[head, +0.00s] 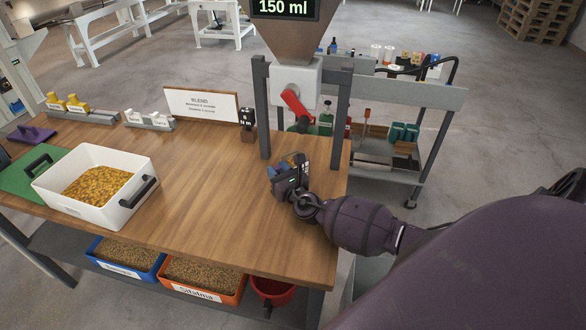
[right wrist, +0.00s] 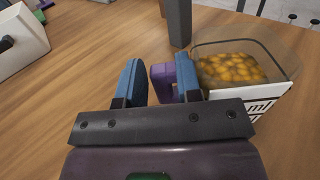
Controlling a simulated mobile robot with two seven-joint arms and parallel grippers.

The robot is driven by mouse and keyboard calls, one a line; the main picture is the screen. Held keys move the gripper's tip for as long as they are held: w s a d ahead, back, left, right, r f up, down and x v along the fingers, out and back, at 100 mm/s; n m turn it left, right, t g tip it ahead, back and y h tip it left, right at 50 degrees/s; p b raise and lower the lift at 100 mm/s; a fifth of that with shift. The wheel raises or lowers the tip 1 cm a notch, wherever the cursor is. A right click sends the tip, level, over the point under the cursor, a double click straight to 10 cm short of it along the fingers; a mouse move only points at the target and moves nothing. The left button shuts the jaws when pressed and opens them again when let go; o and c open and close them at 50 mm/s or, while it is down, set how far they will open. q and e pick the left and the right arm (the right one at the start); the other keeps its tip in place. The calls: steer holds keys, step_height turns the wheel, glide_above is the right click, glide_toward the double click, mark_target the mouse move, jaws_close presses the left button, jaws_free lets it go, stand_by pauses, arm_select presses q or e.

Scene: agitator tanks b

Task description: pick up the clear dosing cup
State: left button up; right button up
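The clear dosing cup (right wrist: 240,65) shows in the right wrist view, filled with orange-yellow pieces, with a white panel marked "ml" and a purple handle (right wrist: 161,82). It stands on the wooden table. My right gripper (right wrist: 158,80) is open, with its two blue fingers apart. The handle shows between the fingers, nearer the right one; I cannot tell whether they touch. In the head view my right gripper (head: 285,170) is at the table's right end and largely hides the cup. My left gripper is not in view.
A dispenser hopper (head: 290,35) with a red lever and grey posts stands just behind the cup; its display reads 150 ml. A white bin (head: 122,207) of yellow pieces is at the left. A "BLEND" sign (head: 201,104) stands at the back. The middle of the table is clear.

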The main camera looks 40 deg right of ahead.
jaws_close()
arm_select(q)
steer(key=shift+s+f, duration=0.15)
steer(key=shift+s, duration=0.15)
arm_select(e)
steer(key=shift+r, duration=0.3)
